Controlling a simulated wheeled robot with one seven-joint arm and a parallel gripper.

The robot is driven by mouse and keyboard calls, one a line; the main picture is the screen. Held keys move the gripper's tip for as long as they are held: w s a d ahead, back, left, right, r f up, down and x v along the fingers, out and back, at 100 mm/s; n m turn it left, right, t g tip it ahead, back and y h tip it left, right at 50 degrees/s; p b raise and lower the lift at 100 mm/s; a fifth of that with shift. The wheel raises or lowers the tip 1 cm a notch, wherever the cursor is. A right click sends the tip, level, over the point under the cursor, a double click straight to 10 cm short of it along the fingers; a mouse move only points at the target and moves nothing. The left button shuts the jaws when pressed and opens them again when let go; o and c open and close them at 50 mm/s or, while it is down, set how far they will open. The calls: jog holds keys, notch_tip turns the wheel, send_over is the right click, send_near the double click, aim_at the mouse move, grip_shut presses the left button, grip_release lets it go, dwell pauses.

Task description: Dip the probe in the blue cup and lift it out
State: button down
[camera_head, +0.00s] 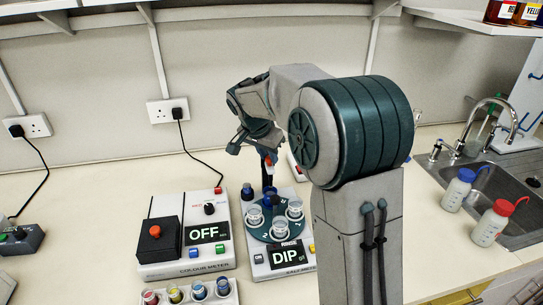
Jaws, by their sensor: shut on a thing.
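My gripper (262,147) is above the back of the teal carousel (257,231) and is shut on the probe (267,177). The probe is a dark, upright rod with a red part near the jaws. Its lower end is at the back of the carousel, at or just above a dark blue cup (270,198). I cannot tell whether the tip is inside the cup. Clear cups (254,215) stand around the carousel. The white meter under it has a display (285,257) reading "DIP". My arm hides part of the right side.
The colour meter (186,268) stands to the left, its display (208,233) reading "OFF". A rack of coloured vials (190,293) is in front. Two wash bottles, blue-capped (457,190) and red-capped (492,222), stand by the sink (520,200) at right.

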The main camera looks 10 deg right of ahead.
jog(key=c, duration=1.5)
grip_release()
jog(key=shift+w+r, duration=0.1)
jog(key=shift+r, duration=0.25)
jog(key=shift+f, duration=0.1)
jog(key=b+v, duration=0.1)
jog(key=v, duration=1.3)
jog(key=shift+s, duration=0.2)
jog(key=shift+s, duration=0.1)
jog(key=s+d+f+n+y, duration=0.1)
jog(key=s+d+f+n, duration=0.1)
jog(key=s+f, duration=0.3)
jog(key=s+d+f+n+y, duration=0.1)
jog(key=s+f+n, duration=0.3)
jog(key=s, duration=0.9)
jog(key=s+d+f+n+y, duration=0.1)
jog(key=s+d+f+n, duration=0.1)
jog(key=s+f, duration=0.4)
jog(key=shift+s+d+f+n, duration=0.2)
jog(key=shift+s+n, duration=0.1)
jog(key=shift+s, duration=0.45)
jog(key=shift+s+d+f+n, duration=0.15)
jog(key=shift+s+n, duration=0.15)
jog(key=shift+s, duration=0.45)
